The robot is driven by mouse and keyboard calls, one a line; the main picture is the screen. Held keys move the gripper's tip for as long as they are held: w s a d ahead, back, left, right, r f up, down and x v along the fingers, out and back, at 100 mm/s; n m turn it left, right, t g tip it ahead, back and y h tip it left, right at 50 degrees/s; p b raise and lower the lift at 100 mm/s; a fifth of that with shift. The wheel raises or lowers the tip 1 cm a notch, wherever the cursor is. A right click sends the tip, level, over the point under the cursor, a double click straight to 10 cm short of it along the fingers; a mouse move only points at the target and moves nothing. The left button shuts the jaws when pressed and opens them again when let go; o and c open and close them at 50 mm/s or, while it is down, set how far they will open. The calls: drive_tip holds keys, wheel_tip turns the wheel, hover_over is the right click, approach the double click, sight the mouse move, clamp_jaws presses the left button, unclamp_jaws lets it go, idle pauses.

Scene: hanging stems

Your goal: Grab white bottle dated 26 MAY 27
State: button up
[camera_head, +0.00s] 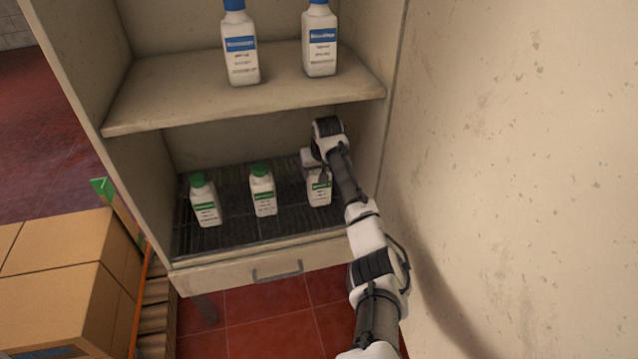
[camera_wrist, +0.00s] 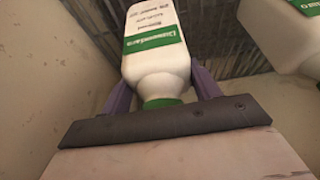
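Three white bottles with green caps and green label bands stand on the lower rack: left (camera_head: 205,205), middle (camera_head: 263,193) and right (camera_head: 319,188). Two white bottles with blue caps and blue bands, left (camera_head: 241,55) and right (camera_head: 320,45), stand on the shelf above. My gripper (camera_wrist: 162,82) is at the right green-capped bottle. In the wrist view, its purple fingers lie on either side of this bottle (camera_wrist: 155,62), close to its shoulders. Whether they press on it I cannot tell. Dates on the labels are too small or blurred to read.
The upper shelf (camera_head: 245,92) overhangs the dark lower rack (camera_head: 240,232). The cabinet's side wall is close on the right of my arm. A drawer with a handle (camera_head: 278,272) is below. Cardboard boxes (camera_head: 60,265) stand at the left. Another bottle (camera_wrist: 295,40) is near my gripper.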

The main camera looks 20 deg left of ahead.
drive_tip(key=c, duration=1.2)
clamp_jaws()
drive_tip(key=shift+r, duration=0.15)
